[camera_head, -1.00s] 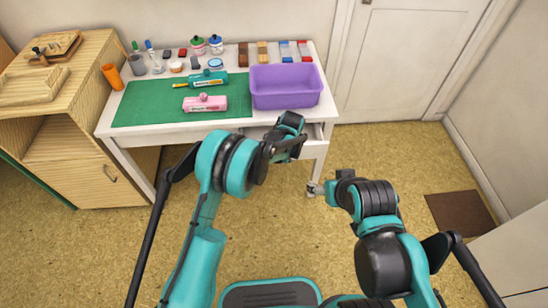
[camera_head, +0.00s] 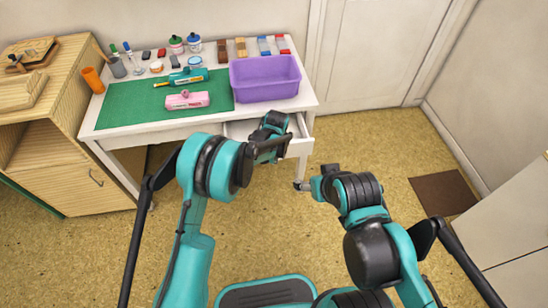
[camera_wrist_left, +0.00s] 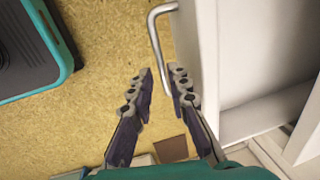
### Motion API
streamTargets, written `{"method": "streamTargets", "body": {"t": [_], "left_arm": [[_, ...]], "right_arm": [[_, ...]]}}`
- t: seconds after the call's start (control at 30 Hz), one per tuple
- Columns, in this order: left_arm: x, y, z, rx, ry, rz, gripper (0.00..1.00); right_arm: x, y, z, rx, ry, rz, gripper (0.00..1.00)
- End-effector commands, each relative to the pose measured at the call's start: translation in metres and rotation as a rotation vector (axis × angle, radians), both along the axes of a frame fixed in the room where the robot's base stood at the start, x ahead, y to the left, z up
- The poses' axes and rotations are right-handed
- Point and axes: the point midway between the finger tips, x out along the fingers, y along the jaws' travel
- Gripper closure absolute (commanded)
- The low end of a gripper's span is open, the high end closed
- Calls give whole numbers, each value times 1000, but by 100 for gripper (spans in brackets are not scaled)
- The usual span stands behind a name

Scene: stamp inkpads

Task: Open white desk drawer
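The white desk drawer (camera_head: 297,126) is partly pulled out under the right side of the desk, its hollow inside showing. Its front (camera_wrist_left: 188,35) and grey bar handle (camera_wrist_left: 155,32) show in the left wrist view. My left gripper (camera_head: 266,148) is in front of the drawer, its fingers hidden by my arm in the head view. In the left wrist view the fingers (camera_wrist_left: 160,78) stand apart, with the lower end of the handle at the gap between the tips. My right gripper (camera_head: 328,170) is low near the right desk leg, its fingers unclear.
The white desk (camera_head: 200,124) carries a green mat (camera_head: 130,106), a purple bin (camera_head: 266,92), a pink item (camera_head: 187,100), a teal item (camera_head: 183,77) and several small supplies. A wooden cabinet (camera_head: 60,187) stands left.

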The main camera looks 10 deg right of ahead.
Motion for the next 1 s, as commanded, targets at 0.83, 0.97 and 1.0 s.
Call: {"method": "streamTargets", "body": {"t": [0.83, 0.97, 1.0], "left_arm": [[-20, 0, 110, 0, 1, 0, 83], [-20, 0, 110, 0, 1, 0, 83], [-19, 1, 110, 0, 1, 1, 83]], "right_arm": [[0, 0, 0, 0, 0, 0, 28], [0, 0, 0, 0, 0, 0, 28], [0, 0, 0, 0, 0, 0, 28]]}}
